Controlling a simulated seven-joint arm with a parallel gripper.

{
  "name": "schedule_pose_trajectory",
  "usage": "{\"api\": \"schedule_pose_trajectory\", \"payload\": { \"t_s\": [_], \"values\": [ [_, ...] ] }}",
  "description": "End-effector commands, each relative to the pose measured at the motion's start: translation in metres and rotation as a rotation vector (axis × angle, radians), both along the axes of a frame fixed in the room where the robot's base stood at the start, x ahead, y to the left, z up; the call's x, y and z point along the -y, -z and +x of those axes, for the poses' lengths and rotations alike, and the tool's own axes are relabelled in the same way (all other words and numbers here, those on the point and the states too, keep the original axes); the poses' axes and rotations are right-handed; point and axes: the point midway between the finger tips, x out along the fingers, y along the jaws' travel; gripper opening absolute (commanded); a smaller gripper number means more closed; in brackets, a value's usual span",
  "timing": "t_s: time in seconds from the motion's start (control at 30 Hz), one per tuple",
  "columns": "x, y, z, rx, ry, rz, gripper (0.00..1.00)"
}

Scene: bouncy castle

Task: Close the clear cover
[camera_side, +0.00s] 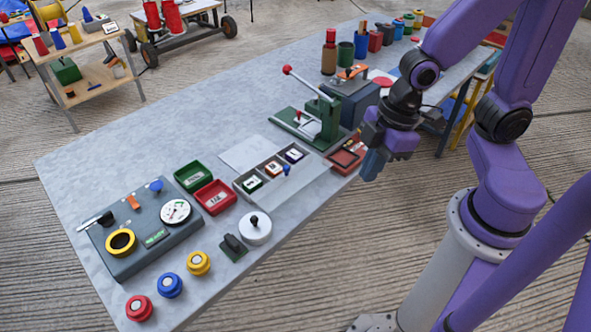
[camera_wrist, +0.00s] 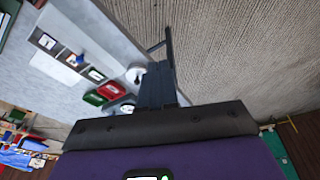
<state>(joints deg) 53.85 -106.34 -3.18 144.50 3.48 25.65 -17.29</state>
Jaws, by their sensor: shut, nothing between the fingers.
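A grey compartment tray (camera_side: 240,187) lies on the table, with several labelled pieces in its compartments. What looks like the clear cover (camera_side: 306,189) is a pale see-through panel along the tray's near side. A blue knob (camera_side: 286,170) shows at its edge, and the labelled compartments look uncovered. I cannot tell the panel's exact tilt. The tray's labelled compartments (camera_wrist: 73,59) also show at the upper left in the wrist view. My gripper (camera_side: 371,166) is shut and empty, pointing down right of the tray, apart from it. Its dark fingers (camera_wrist: 159,84) show in the wrist view.
A green lever press (camera_side: 318,120) and a red-framed box (camera_side: 346,158) stand between tray and arm. Red (camera_side: 215,197) and green (camera_side: 193,176) bins, a white disc with a black knob (camera_side: 255,228) and a control panel (camera_side: 150,225) lie left. A flat pale sheet (camera_side: 248,153) lies behind the tray.

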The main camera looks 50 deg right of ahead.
Motion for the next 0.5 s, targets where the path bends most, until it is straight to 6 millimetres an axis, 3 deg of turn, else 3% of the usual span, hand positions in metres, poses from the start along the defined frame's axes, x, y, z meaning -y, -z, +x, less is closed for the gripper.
{"api": "schedule_pose_trajectory", "payload": {
  "t_s": [0.3,0.5],
  "values": [
    [0.012,0.053,0.083,0.25,-0.031,0.069,0.0],
    [0.03,0.068,0.114,0.384,-0.046,0.05,0.0]
  ]
}}
